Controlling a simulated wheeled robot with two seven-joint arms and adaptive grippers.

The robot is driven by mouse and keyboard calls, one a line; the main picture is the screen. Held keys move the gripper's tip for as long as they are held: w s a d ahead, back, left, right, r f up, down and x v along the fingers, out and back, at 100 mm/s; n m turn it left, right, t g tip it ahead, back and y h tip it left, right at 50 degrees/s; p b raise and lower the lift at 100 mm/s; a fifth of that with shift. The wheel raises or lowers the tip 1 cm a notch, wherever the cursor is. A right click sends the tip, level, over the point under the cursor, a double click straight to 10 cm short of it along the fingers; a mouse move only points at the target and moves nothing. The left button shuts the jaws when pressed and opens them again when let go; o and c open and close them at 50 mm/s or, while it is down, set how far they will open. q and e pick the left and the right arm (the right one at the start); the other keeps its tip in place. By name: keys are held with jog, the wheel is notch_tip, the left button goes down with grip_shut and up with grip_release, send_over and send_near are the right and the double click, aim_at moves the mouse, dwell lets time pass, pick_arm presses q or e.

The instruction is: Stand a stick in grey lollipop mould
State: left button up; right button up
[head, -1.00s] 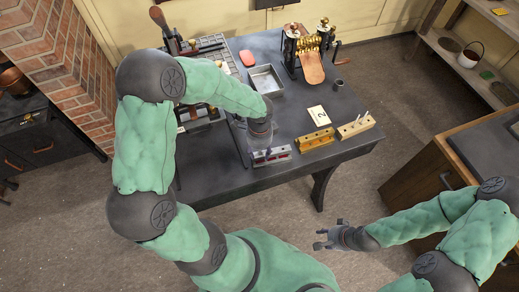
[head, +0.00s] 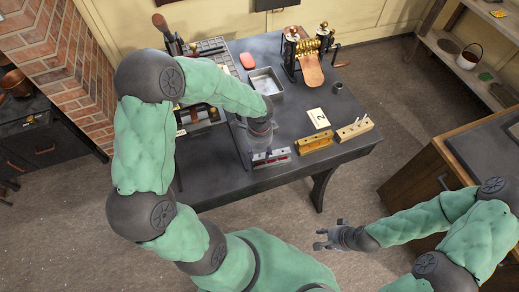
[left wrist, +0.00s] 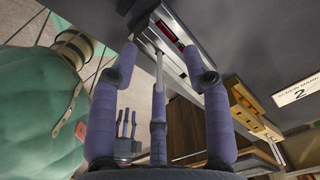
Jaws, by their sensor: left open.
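The grey mould (head: 281,160) lies near the front edge of the dark table, with red showing in its openings. It also shows in the left wrist view (left wrist: 176,58). My left gripper (head: 262,150) is low over its left part, fingers pointing down. In the left wrist view its purple fingers (left wrist: 160,85) are spread apart. A thin pale stick (left wrist: 159,72) shows between them, its far end at the mould; it seems to stand in it, but the hole is not clear. My right gripper (head: 322,239) is open and empty, away from the table.
A yellow mould (head: 315,141) and a wooden block with sticks (head: 355,128) stand right of the grey mould. A card marked 2 (head: 318,118) lies behind them. A metal tray (head: 265,82) and a brass roller machine (head: 310,45) are further back.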

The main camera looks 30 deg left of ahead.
pick_arm(q)
jog(key=shift+r, duration=0.2)
dwell(0.3)
jog(key=shift+r+p, duration=0.85)
jog(key=shift+r, duration=0.1)
jog(key=shift+r+p, duration=0.85)
jog(key=shift+r, duration=0.05)
jog(key=shift+r, duration=0.2)
jog(key=shift+r+p, duration=0.8)
jog(key=shift+p, duration=0.05)
jog(key=shift+r, duration=0.1)
notch_tip(320, 180, up, 5)
jog(key=p, duration=0.4)
